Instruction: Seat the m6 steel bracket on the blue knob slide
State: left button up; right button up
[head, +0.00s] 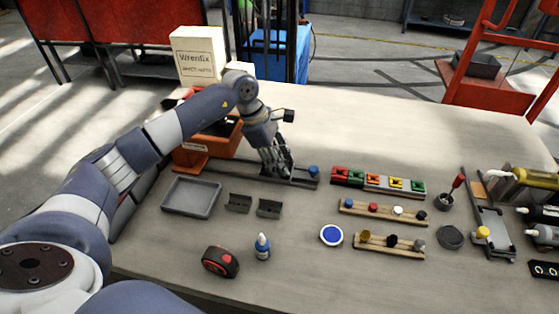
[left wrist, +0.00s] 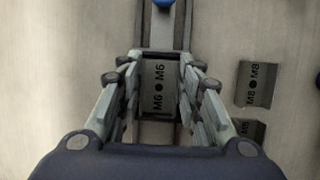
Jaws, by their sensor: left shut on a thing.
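My left gripper (head: 280,172) is shut on the m6 steel bracket (left wrist: 158,86), a grey channel-shaped piece marked M6 twice. In the left wrist view the bracket sits between the fingers (left wrist: 160,100), in line with the slide (left wrist: 165,34). In the head view the gripper is over the slide (head: 304,182) near its blue knob (head: 313,171); the fingers hide the bracket there. The knob also shows at the top edge of the left wrist view (left wrist: 164,3). I cannot tell whether the bracket touches the slide. My right gripper is not in view.
Two other brackets (head: 238,203) (head: 269,208) lie in front of the slide; one is marked M8 (left wrist: 256,84). A grey tray (head: 191,212) is to their left. An orange bin (head: 190,155) stands behind the slide's left part. Coloured blocks (head: 378,182) stand right of the knob.

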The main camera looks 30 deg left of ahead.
pick_arm(q)
jog(key=o, duration=1.6)
jog(key=shift+c, duration=0.2)
jog(key=shift+r+p, duration=1.6)
jog(key=shift+r, duration=1.4)
jog(key=shift+r, duration=0.1)
